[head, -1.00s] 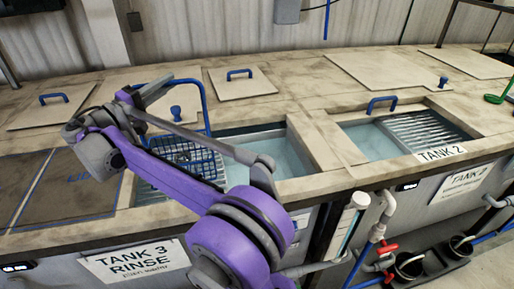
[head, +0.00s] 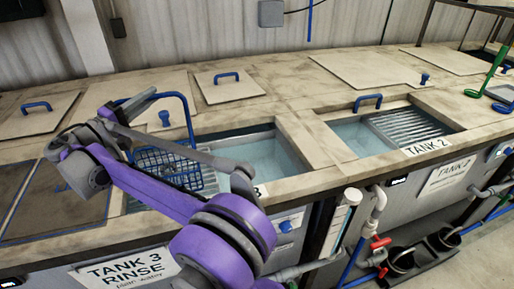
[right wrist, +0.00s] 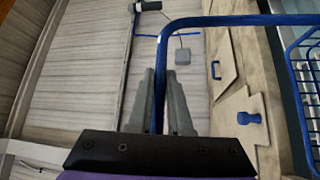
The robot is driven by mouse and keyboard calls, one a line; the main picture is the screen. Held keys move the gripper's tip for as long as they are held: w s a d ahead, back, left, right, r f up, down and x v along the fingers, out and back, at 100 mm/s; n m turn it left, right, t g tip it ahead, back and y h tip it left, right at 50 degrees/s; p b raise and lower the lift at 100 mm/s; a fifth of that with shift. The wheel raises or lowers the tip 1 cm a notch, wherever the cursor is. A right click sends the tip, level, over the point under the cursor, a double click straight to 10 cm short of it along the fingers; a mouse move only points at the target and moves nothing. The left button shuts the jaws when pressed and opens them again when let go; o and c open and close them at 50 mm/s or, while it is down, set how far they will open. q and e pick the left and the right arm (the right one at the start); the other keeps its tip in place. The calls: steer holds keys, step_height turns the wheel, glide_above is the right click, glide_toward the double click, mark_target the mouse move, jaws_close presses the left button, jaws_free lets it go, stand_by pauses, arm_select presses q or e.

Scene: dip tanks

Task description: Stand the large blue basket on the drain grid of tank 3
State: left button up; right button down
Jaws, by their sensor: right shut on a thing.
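The large blue wire basket (head: 172,168), with a tall blue loop handle (head: 189,118), is at the left part of tank 3's opening. My right gripper (head: 135,103) is shut on the handle, and the right wrist view shows its fingers (right wrist: 160,108) closed around the bar. The basket looks upright; part of it also shows at the right of that view (right wrist: 306,75). Tank 3's sign (head: 122,270) is on its front wall. My arm and the basket hide most of its drain grid, so I cannot tell whether the basket touches it. My left gripper is not in view.
Open water (head: 262,160) lies right of the basket in tank 3. Tank 2 (head: 348,133) has its own drain grid (head: 412,130). A flat lid with a blue handle (head: 226,78) and a blue knob (head: 165,118) are on the deck behind. A green-handled item (head: 489,75) is far right.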

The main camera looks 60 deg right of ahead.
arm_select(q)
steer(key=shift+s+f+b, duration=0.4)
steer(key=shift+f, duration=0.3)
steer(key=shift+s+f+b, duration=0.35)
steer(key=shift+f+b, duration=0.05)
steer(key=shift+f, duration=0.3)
arm_select(e)
steer(key=shift+f, duration=2.65)
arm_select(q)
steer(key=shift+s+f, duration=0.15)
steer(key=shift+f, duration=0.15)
arm_select(e)
steer(key=shift+f, duration=0.6)
steer(key=c, duration=0.8)
jaws_free()
steer(key=shift+o, duration=0.2)
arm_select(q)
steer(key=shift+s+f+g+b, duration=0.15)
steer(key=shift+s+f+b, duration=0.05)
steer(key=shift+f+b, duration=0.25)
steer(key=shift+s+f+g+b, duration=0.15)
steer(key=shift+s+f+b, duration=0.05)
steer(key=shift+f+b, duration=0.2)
arm_select(e)
steer(key=a+f, duration=0.1)
steer(key=a, duration=0.9)
steer(key=shift+a+f, duration=0.25)
steer(key=shift+a, duration=0.15)
steer(key=shift+w, duration=0.1)
